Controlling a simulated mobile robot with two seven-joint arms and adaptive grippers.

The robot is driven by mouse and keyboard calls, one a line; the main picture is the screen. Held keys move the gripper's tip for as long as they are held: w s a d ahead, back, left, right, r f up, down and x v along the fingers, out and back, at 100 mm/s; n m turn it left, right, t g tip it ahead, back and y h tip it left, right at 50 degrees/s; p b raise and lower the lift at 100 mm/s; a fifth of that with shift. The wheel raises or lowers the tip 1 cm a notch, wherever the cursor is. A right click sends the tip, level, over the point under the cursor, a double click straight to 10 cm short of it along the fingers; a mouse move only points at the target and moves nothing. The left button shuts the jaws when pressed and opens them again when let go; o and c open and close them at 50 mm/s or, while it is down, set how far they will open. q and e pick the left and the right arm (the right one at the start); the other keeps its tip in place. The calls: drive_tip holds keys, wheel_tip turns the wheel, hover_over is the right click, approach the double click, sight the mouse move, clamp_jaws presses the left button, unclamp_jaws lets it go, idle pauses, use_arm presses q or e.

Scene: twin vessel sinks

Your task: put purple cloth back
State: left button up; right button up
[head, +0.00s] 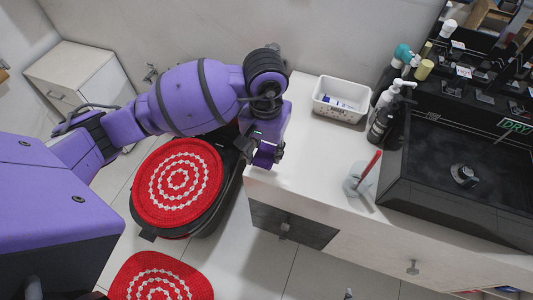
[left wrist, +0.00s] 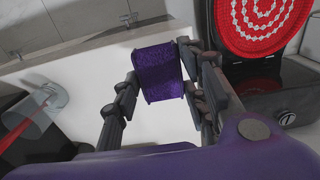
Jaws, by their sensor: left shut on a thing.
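The purple cloth (left wrist: 160,72) is a folded or rolled bundle held between the fingers of my left gripper (left wrist: 158,85) in the left wrist view. In the head view the cloth (head: 265,156) is a small dark purple patch, partly hidden by the gripper. My left gripper (head: 268,150) is shut on it, at the left end of the white counter (head: 310,150). The height of the cloth over the counter is hard to tell. My right gripper is not in view.
A grey cup with a red-handled item (head: 358,182) stands on the counter beside the black sink (head: 450,205). A white basket (head: 340,99) and several bottles (head: 384,105) stand at the back. A red round cover (head: 178,182) lies left of the counter. Bare counter lies between.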

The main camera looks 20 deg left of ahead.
sight(267, 149)
use_arm(q)
drive_tip(key=w+f, duration=0.1)
drive_tip(key=f, duration=0.1)
drive_tip(key=w+f, duration=0.1)
drive_tip(key=shift+w+a+f, duration=0.35)
drive_tip(key=shift+w+f, duration=0.3)
drive_tip(key=shift+f, duration=0.1)
wheel_tip(267, 149, down, 2)
drive_tip(key=shift+f, duration=0.25)
drive_tip(key=shift+a+f, duration=0.1)
drive_tip(key=shift+f, duration=0.4)
drive_tip(key=o, duration=1.1)
drive_tip(key=shift+o, duration=0.5)
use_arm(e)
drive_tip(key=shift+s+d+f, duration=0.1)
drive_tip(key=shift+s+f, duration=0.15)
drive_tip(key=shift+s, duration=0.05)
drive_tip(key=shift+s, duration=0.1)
